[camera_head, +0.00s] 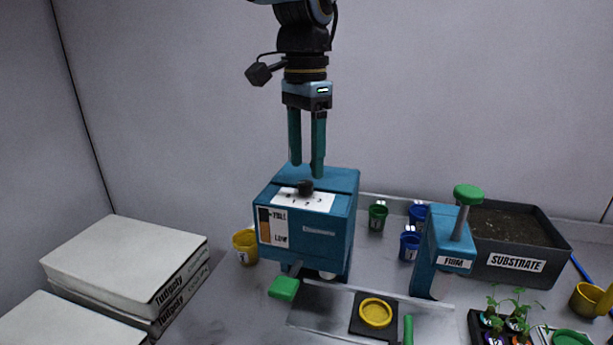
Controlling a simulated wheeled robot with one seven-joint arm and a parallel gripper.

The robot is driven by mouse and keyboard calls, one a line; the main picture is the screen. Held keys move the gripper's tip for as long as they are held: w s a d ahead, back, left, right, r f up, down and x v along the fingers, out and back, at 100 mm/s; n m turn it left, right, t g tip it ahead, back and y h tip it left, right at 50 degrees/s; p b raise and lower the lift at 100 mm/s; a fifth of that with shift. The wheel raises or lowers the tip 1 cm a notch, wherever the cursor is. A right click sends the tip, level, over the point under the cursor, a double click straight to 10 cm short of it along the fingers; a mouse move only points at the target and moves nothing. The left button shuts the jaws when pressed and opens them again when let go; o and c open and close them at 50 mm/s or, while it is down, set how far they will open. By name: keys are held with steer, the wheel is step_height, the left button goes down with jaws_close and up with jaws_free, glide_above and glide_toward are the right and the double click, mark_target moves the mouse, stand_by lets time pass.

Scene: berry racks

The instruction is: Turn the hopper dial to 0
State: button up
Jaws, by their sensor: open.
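The hopper (338,232) is a blue-teal box with a FULL/LOW gauge on its front, standing on the bench at the picture's centre. On its top is a white scale plate (318,201) with small numbers, and a dark dial knob (305,187) sits at the plate's back edge. The dial's pointer direction is too small to read. My gripper (308,172) points straight down over the hopper's top. Its two long teal fingers are apart and empty, with the tips just above or behind the knob. I cannot tell whether they touch anything.
A blue press (443,249) with a green knob stands right of the hopper, before a black SUBSTRATE tray (517,263). Yellow, green and blue cups stand around. A black plate with a yellow ring (375,312) lies in front. White stacked packs (125,259) fill the left; seedlings (515,310) are at right.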

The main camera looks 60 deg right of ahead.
mark_target(306, 182)
step_height(306, 182, up, 7)
steer(key=b, duration=0.1)
steer(key=shift+r, duration=0.1)
stand_by(0.6)
steer(key=w+a+f+n, duration=0.55)
steer(key=w+a, duration=0.45)
steer(key=w, duration=0.2)
steer(key=w+a+f+n, duration=0.5)
steer(key=w+a+f, duration=0.2)
steer(key=w+a, duration=0.45)
steer(key=a+f+n, duration=0.3)
steer(key=a, duration=0.6)
steer(key=a+f+n+t, duration=0.1)
steer(key=a+f+n, duration=0.3)
steer(key=a, duration=0.5)
steer(key=a+f+n, duration=0.3)
steer(key=a, duration=0.7)
steer(key=shift+w+f+t, duration=0.3)
steer(key=shift+w+t, duration=0.05)
steer(key=shift+t, duration=0.05)
